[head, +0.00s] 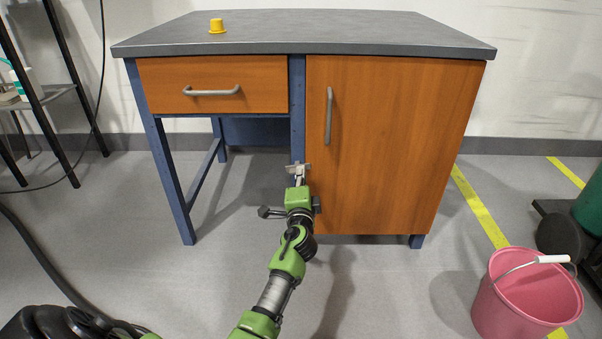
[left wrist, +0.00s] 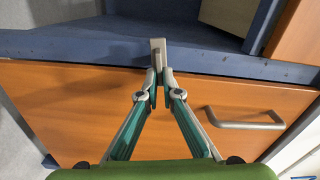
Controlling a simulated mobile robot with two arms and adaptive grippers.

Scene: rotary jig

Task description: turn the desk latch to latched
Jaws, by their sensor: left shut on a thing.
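The desk latch is a small grey metal tab (head: 292,168) low on the blue post between the open leg space and the cabinet door (head: 385,140). It lies roughly level, across the post. In the left wrist view the latch (left wrist: 157,46) crosses the blue post toward the door's edge. My left gripper (head: 299,181) comes from below and in front and is shut on the latch. Its fingertips (left wrist: 160,80) meet on the tab in the left wrist view and hide part of it. The door looks closed. My right gripper is not in view.
The desk (head: 300,30) has a drawer (head: 260,75) and a yellow knob-like piece (head: 217,26) on top. The door has an upright grey handle (head: 329,115). A pink bucket (head: 500,310) stands at right front. A dark rack (head: 60,60) stands at left. Floor before the desk is mostly clear.

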